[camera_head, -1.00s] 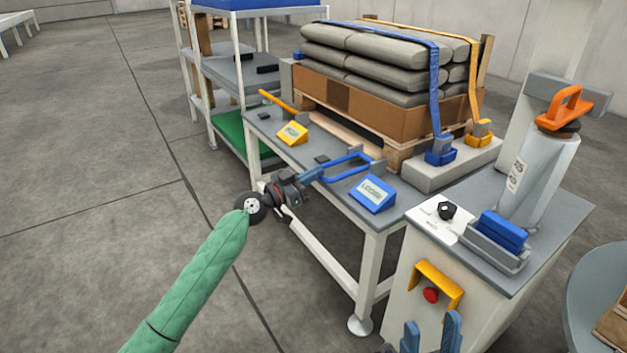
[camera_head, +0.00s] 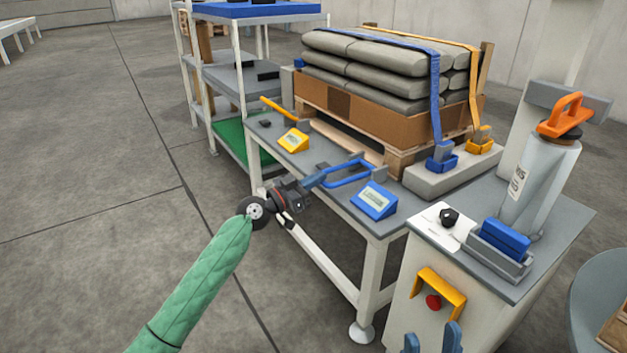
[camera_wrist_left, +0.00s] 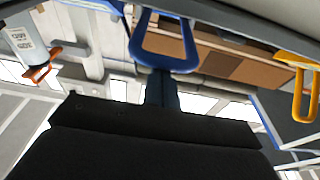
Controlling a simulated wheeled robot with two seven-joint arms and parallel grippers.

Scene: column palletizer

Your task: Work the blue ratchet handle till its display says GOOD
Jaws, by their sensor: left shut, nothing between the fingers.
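The blue ratchet handle (camera_head: 349,181) is a loop above the edge of the grey bench. The blue display box (camera_head: 373,201) stands to its right; its text is too small to read. My left gripper (camera_head: 322,178) is shut and empty, its blue fingertips at the near end of the loop. In the left wrist view, the closed fingers (camera_wrist_left: 162,88) meet the crossbar of the blue handle (camera_wrist_left: 184,67); whether they press on it I cannot tell. My right gripper (camera_head: 432,342) is at the bottom edge with its two blue fingers apart.
A yellow handle (camera_head: 277,107) and yellow display box (camera_head: 293,140) are further left on the bench (camera_head: 330,160). Strapped grey sacks (camera_head: 375,65) stand on a pallet behind. A cabinet (camera_head: 480,285) with a red button (camera_head: 433,302) is to the right.

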